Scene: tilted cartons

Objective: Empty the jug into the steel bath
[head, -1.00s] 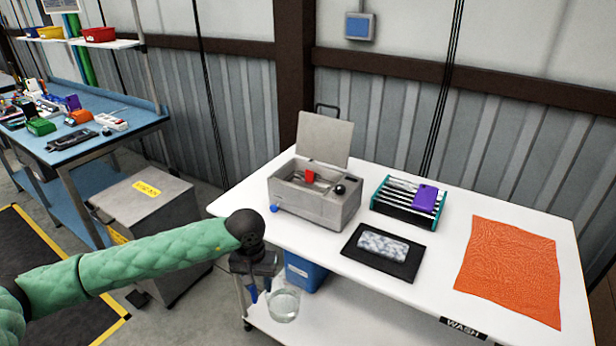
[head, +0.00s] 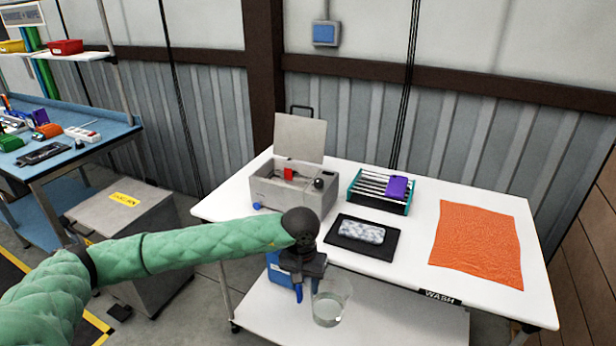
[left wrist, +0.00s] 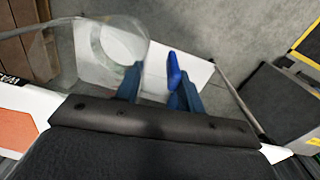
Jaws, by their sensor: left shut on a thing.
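The clear jug (head: 327,310) has some clear liquid low in it and looks about upright. It hangs in front of the table's front edge, below the tabletop. My left gripper (head: 307,287) is shut on it at its left side. In the left wrist view the jug (left wrist: 103,50) shows beyond the gripper (left wrist: 155,88), with a bright blue part between the blue fingers that looks like its handle. The grip itself is partly hidden. The steel bath (head: 278,198) stands on the table's back left with its lid (head: 300,138) raised. My right gripper is out of view.
The white table (head: 400,285) also bears a black mat (head: 386,252) with a patterned pad, a rack (head: 378,203) with a purple item, and an orange cloth (head: 478,245). A grey cabinet (head: 140,235) stands left.

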